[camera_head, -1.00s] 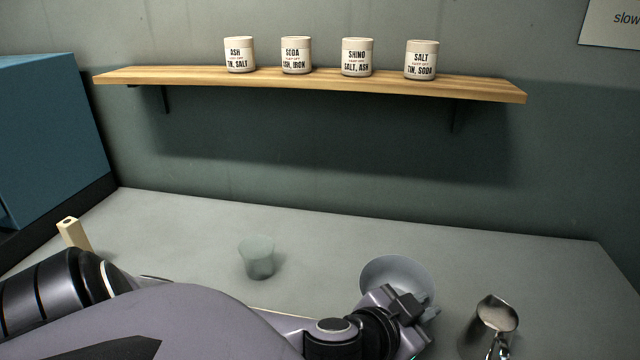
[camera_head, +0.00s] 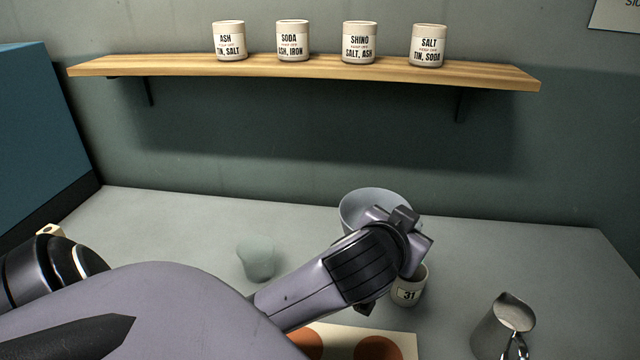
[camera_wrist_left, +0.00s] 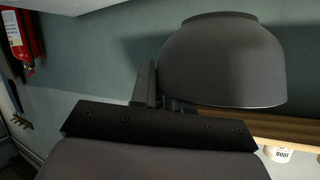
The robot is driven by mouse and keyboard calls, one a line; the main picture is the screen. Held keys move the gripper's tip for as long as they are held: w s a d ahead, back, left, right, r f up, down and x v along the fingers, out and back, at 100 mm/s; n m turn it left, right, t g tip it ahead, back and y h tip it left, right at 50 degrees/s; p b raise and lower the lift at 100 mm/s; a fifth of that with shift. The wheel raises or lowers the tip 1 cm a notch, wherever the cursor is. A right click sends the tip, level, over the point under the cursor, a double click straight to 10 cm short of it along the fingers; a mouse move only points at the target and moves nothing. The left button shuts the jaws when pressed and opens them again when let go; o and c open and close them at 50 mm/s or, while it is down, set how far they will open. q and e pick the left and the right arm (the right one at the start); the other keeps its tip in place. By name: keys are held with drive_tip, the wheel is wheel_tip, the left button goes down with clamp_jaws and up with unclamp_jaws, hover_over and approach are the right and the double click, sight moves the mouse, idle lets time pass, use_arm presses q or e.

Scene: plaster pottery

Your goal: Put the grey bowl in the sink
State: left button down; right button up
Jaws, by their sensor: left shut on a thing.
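The grey bowl (camera_head: 362,203) is held up above the counter in the head view, partly hidden by my gripper and wrist. My left gripper (camera_head: 402,217) is shut on the bowl's near right side. In the left wrist view the bowl (camera_wrist_left: 222,62) looks upside down, with its rim at my gripper's fingers (camera_wrist_left: 160,92). The picture there is turned, with the shelf low in it. The sink is not visible in either view. My right gripper is not in view.
A mug marked 31 (camera_head: 409,291) stands just below my gripper. A metal pitcher (camera_head: 503,325) is at right and a translucent cup (camera_head: 256,261) left of my forearm. A board with orange discs (camera_head: 398,336) lies in front. A shelf (camera_head: 300,70) with several jars hangs behind.

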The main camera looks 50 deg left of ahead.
sight(350, 208)
use_arm(q)
drive_tip(key=a+r+n+y, duration=0.1)
drive_tip(key=a, duration=0.1)
drive_tip(key=a+r+n+g+y, duration=0.1)
drive_tip(key=a+n, duration=0.1)
drive_tip(key=a+r+n+g+y, duration=0.1)
drive_tip(key=a+r+y, duration=0.1)
drive_tip(key=shift+w+a, duration=0.1)
drive_tip(key=shift+w, duration=0.2)
drive_tip(key=a+n+g, duration=0.1)
drive_tip(key=s+a+n+y, duration=0.1)
drive_tip(key=a+n+g, duration=0.1)
drive_tip(key=shift+s+a+f+g+y, duration=0.2)
drive_tip(key=shift+s+a+g+y, duration=0.1)
drive_tip(key=shift+a+y, duration=0.1)
drive_tip(key=shift+s+a+f+n, duration=0.2)
drive_tip(key=shift+n, duration=0.1)
drive_tip(key=shift+s+a+f, duration=0.1)
drive_tip(key=shift+f, duration=0.25)
wheel_tip(350, 208, down, 19)
drive_tip(key=b, duration=0.2)
drive_tip(key=shift+b, duration=0.4)
drive_tip(key=shift+f, duration=0.15)
drive_tip(key=shift+f, duration=0.15)
drive_tip(key=c, duration=1.1)
unclamp_jaws()
